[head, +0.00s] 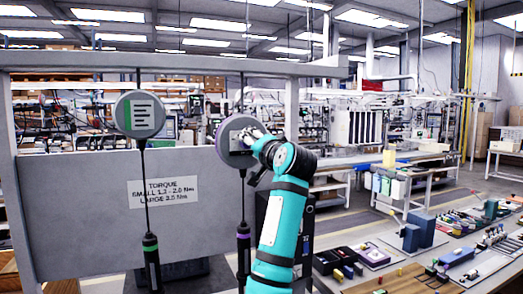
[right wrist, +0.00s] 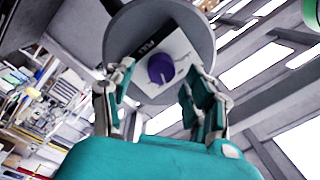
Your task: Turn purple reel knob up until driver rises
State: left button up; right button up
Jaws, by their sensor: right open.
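The purple-rimmed reel (head: 222,142) hangs from the overhead rail, with its face partly hidden by my right gripper (head: 252,138). My right gripper (right wrist: 158,80) is open there, one finger on each side of the knob in the picture, with visible gaps. I cannot tell whether the fingertips reach the knob's depth. The purple-banded driver (head: 243,258) hangs upright below its reel on a cord. My left gripper is not in view.
A second reel (head: 138,114) with a green mark hangs at left, its green-banded driver (head: 151,262) below. A grey panel with a torque sign (head: 163,191) stands behind the cords. At right is a bench (head: 395,272) with trays, blocks and small parts.

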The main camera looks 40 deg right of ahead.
jog(key=v, duration=1)
jog(key=shift+s, duration=0.1)
